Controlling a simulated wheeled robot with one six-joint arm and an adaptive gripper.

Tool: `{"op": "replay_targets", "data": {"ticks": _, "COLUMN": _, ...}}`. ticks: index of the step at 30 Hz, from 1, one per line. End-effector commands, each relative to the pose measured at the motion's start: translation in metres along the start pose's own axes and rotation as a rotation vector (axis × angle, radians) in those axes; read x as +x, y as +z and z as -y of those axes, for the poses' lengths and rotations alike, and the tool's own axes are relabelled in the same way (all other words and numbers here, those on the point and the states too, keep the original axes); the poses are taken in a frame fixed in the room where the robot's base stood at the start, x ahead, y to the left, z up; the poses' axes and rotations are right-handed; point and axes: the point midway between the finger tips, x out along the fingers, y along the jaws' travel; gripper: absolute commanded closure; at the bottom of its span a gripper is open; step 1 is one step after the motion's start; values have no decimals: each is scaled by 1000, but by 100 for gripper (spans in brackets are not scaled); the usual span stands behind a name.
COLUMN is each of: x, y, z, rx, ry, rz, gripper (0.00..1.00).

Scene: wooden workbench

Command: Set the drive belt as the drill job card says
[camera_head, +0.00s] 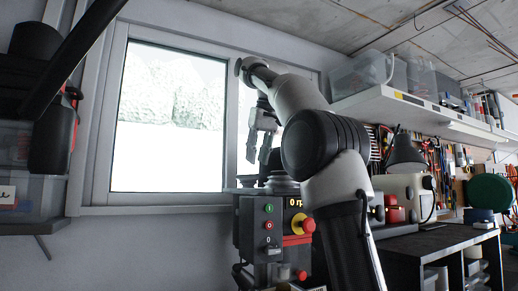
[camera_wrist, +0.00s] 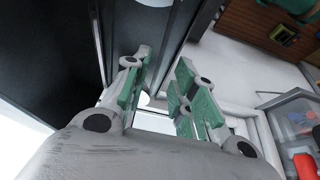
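The drill (camera_head: 272,232) stands below my arm in the head view, with green and red buttons, a large red-and-yellow knob (camera_head: 302,225) and a lit display that begins with 0. A grey round stepped part (camera_head: 282,183), perhaps a pulley, sits on its top, partly hidden by my arm. My gripper (camera_head: 257,158) hangs just above and left of that part, in front of the window. In the wrist view my gripper (camera_wrist: 163,88) has its green-padded fingers apart with nothing between them. I cannot make out the drive belt or the job card.
A dark flat panel (camera_wrist: 45,55) lies close beside the left finger in the wrist view. A shelf with clear bins (camera_head: 362,75) runs along the upper right. A lamp (camera_head: 405,155) and a dark bench (camera_head: 425,245) stand at right. The window (camera_head: 170,120) is behind.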

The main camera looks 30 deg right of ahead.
Motion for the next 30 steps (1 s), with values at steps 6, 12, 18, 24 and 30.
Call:
{"op": "replay_targets", "data": {"ticks": 6, "x": -27, "y": -1, "z": 0, "rx": 0, "ry": 0, "rz": -3, "gripper": 73}}
{"op": "replay_targets", "data": {"ticks": 12, "x": -37, "y": 0, "z": 0, "rx": 0, "ry": 0, "rz": -2, "gripper": 73}}
{"op": "replay_targets", "data": {"ticks": 18, "x": -39, "y": 1, "z": 0, "rx": 0, "ry": 0, "rz": -2, "gripper": 73}}
{"op": "replay_targets", "data": {"ticks": 24, "x": -39, "y": 1, "z": 0, "rx": 0, "ry": 0, "rz": -2, "gripper": 73}}
{"op": "replay_targets", "data": {"ticks": 30, "x": -39, "y": 1, "z": 0, "rx": 0, "ry": 0, "rz": -2, "gripper": 73}}
